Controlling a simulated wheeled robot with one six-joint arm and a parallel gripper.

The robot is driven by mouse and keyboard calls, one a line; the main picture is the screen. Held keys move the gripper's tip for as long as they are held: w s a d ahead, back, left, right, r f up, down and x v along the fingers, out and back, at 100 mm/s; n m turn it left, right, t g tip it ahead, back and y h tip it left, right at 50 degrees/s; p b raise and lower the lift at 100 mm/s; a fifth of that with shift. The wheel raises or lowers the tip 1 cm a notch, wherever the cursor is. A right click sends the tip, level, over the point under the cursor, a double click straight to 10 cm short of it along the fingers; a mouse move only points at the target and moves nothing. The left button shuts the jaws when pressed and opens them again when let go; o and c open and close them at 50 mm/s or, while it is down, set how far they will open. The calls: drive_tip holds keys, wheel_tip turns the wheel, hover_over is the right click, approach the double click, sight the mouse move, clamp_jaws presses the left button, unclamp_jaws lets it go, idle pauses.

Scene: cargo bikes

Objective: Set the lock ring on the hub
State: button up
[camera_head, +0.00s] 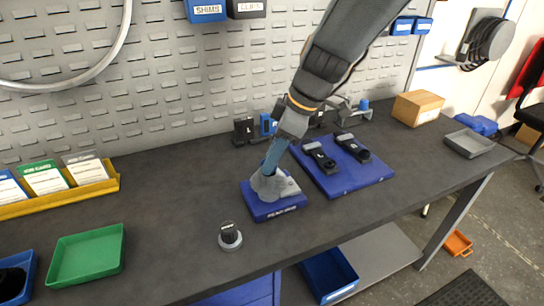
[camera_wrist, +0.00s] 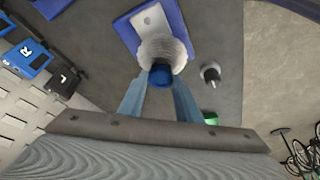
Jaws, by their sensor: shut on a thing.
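My gripper (camera_head: 270,172) is shut on a grey, ribbed, flared round piece (camera_head: 266,187) with a blue top. In the wrist view my gripper's blue fingers (camera_wrist: 160,80) close on its blue part (camera_wrist: 160,74), and the ribbed grey body (camera_wrist: 163,48) lies beyond. I take it for the lock ring, though its opening is hidden. It is at a blue block (camera_head: 281,207) with a pale top plate; I cannot tell whether it touches.
A blue board (camera_head: 372,180) with two black fittings lies right of the block. Black and blue holders (camera_head: 244,131) stand behind my gripper. A green tray (camera_head: 86,255) is at left, a cardboard box (camera_head: 417,108) at back right. The bench around the black post is clear.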

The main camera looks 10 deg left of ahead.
drive_tip(key=shift+f+b, duration=0.5)
drive_tip(key=shift+b, duration=0.1)
idle(0.7)
drive_tip(key=o, duration=1.1)
drive_tip(key=b+v, duration=0.1)
drive_tip(key=v, duration=0.6)
drive_tip(key=s+d+f+m+h, duration=0.1)
drive_tip(key=s+d+f+m, duration=0.2)
drive_tip(key=d+m, duration=0.3)
drive_tip(key=s+d+f+m+h, duration=0.2)
drive_tip(key=d+f+m, duration=0.3)
drive_tip(key=d, duration=0.5)
drive_tip(key=s+d+f+m+h, duration=0.1)
drive_tip(key=s+d+f+m, duration=0.3)
drive_tip(key=d, duration=0.5)
wheel_tip(320, 180, down, 2)
drive_tip(key=m, duration=0.2)
drive_tip(key=shift+m, duration=0.3)
